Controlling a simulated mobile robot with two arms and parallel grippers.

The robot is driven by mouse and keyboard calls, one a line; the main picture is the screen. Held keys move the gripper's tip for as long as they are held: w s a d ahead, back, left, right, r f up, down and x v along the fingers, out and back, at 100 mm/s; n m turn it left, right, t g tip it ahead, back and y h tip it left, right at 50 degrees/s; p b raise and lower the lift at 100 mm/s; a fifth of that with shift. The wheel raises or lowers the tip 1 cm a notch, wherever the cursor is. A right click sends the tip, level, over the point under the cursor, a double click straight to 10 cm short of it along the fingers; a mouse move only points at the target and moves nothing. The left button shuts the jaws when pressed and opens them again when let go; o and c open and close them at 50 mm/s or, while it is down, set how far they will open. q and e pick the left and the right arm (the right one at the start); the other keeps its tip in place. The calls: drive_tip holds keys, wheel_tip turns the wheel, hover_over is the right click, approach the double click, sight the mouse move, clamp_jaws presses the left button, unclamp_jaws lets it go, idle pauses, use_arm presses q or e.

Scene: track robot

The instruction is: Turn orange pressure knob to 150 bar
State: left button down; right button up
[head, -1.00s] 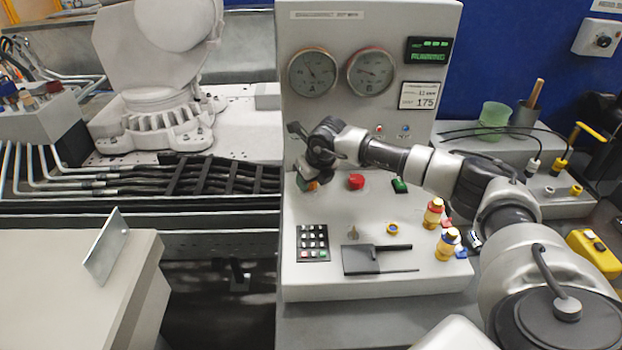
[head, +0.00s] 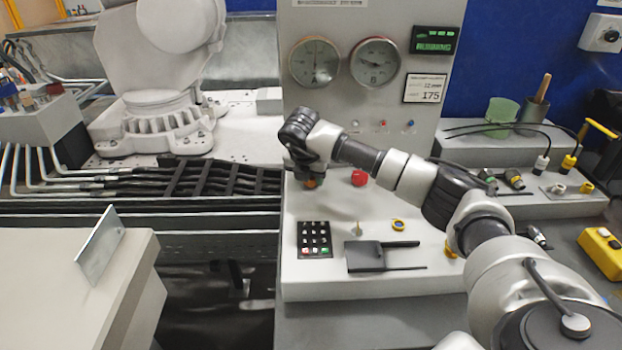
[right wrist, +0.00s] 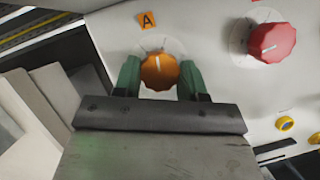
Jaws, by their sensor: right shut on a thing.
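The orange knob (right wrist: 160,71) sits on the light panel under a label marked A, between the green fingers of my right gripper (right wrist: 160,78) in the right wrist view. The fingers are shut on it, one on each side. A white line on the knob points roughly up in that view. In the head view my right gripper (head: 309,178) reaches down at the panel's left edge, and a bit of orange shows under it. The left gauge (head: 314,63) and right gauge (head: 375,63) are on the upright panel; their scales are too small to read. My left gripper is not seen.
A red knob (right wrist: 270,42) is just right of the orange one. A keypad (head: 314,239) and a black plate (head: 365,256) are on the console front. A sign (head: 425,88) reads 175. A green display (head: 435,40) is above it.

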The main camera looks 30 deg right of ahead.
drive_tip(key=shift+w+r+m+g+h+b, duration=0.1)
drive_tip(key=shift+m+g+h+b, duration=0.3)
drive_tip(key=shift+m, duration=1.1)
drive_tip(key=o, duration=0.9)
drive_tip(key=b+v, duration=0.1)
drive_tip(key=v, duration=0.9)
drive_tip(key=shift+w+a+r, duration=0.1)
drive_tip(key=shift+r, duration=0.3)
